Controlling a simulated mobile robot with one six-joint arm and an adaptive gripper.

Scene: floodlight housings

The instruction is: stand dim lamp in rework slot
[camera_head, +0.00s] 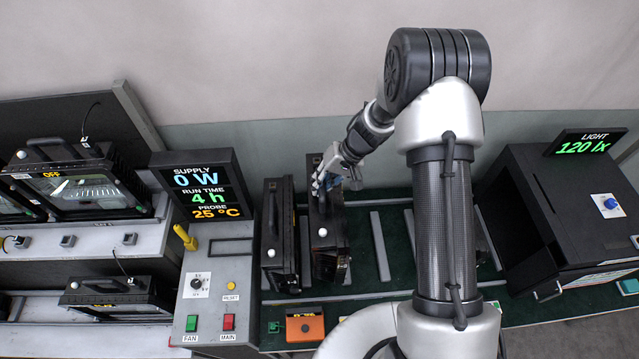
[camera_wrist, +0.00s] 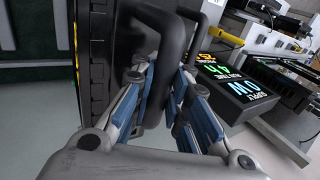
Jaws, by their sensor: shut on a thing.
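A black floodlight (camera_head: 327,243) stands upright on edge in the slotted rack, its face not visible to me. My gripper (camera_head: 335,178) is at its upper rear and is shut on its black handle (camera_wrist: 172,62), which shows between the blue-padded fingers (camera_wrist: 165,108) in the wrist view. A second black floodlight (camera_head: 279,240) stands upright just to the left, a narrow gap apart. Which slot is the rework slot, and whether the held lamp's lower edge touches the rack, I cannot tell.
Grey dividers (camera_head: 381,246) on a dark green rack lie to the right, partly behind my arm. A control panel reading 0 W (camera_head: 200,187) stands left. More floodlights (camera_head: 75,180) sit on the far-left benches. A black light-meter box (camera_head: 565,215) stands right.

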